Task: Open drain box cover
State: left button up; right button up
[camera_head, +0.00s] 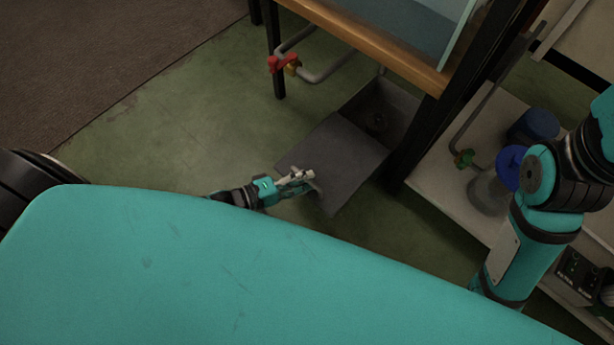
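The drain box (408,103) stands on the green floor under the wooden-edged table. Its dark interior shows, with a small fitting inside. The flat grey cover (345,155) extends from the box toward me and leaves the box interior exposed. My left gripper (306,181) is at the cover's near left edge, its grey fingers overlapping that edge in the picture. Whether the fingers grip the cover or only touch it is unclear. My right arm shows at the right, but its gripper is out of view.
A pipe with a red valve (283,64) runs left of the box. Black table legs stand on both sides. On the right are a low white bench (440,180), a green valve (466,158) and a jar with a blue lid (510,167). Open floor lies left.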

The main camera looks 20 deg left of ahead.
pick_arm(q)
jog(key=v, duration=1.1)
jog(key=shift+d, duration=0.15)
